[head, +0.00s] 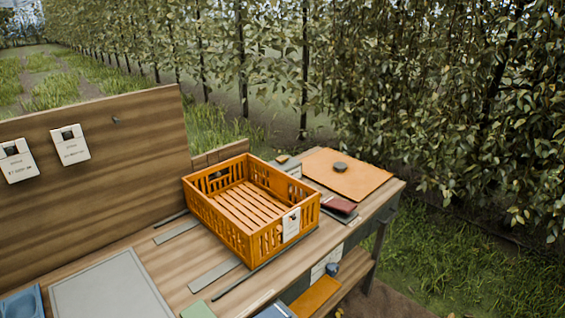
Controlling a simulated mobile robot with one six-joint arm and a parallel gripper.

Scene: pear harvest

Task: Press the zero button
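I cannot make out a button marked zero in the head view. My gripper is not in view.
A small dark round object (340,166) lies on an orange board (365,183) at the bench's far right. A dark red book-like item (339,206) lies nearby. A grey panel (100,290) is at front left. A wooden backboard (90,180) stands behind. Leafy trees (450,110) line the right.

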